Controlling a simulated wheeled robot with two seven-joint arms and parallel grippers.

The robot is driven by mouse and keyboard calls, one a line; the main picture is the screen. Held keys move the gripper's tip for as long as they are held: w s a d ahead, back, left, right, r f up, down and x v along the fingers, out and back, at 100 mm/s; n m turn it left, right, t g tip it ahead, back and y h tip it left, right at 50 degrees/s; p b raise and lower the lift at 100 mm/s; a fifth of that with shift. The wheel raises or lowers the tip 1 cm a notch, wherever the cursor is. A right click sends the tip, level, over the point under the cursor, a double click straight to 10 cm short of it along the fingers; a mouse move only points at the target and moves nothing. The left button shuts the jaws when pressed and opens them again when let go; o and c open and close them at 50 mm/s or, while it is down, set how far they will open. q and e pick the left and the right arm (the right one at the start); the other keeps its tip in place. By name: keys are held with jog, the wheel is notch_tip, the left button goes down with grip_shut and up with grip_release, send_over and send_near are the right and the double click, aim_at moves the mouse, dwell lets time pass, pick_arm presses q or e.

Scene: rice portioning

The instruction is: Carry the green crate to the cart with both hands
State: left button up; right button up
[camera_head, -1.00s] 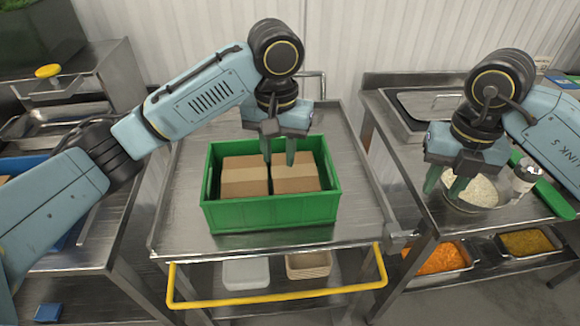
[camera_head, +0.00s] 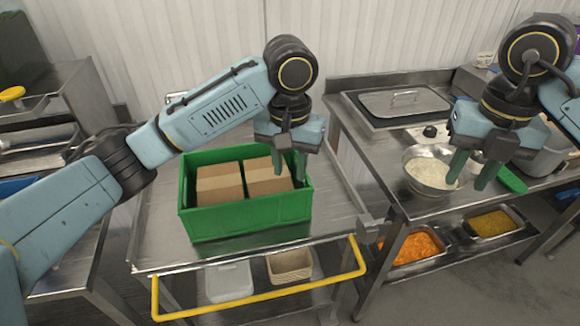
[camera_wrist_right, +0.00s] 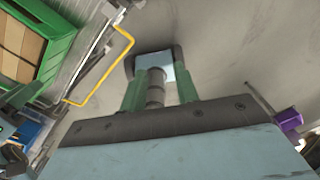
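The green crate (camera_head: 246,220) sits upright on the top of the steel cart (camera_head: 155,247), which has a yellow handle (camera_head: 262,288). Two brown cardboard boxes (camera_head: 243,182) stand inside the crate. My left gripper (camera_head: 290,174) is open and empty, fingers down, over the crate's right side near its back corner. I cannot tell whether a fingertip touches the rim. My right gripper (camera_head: 470,178) is open and empty, well right of the crate, in front of the right-hand table. Its spread fingers also show in the right wrist view (camera_wrist_right: 158,98), with the crate (camera_wrist_right: 52,48) at upper left.
The right-hand steel table (camera_head: 398,200) holds a bowl of white rice (camera_head: 428,172) beside my right gripper and a lidded pan (camera_head: 405,101). Below are trays of orange (camera_head: 415,246) and yellow food (camera_head: 492,222). A white tub (camera_head: 229,281) and beige basket (camera_head: 290,265) sit on the cart's lower shelf.

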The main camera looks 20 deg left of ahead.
notch_tip(320, 180, up, 6)
jog(key=shift+w+a+f, duration=0.1)
jog(key=shift+a+f, duration=0.05)
dwell(0.6)
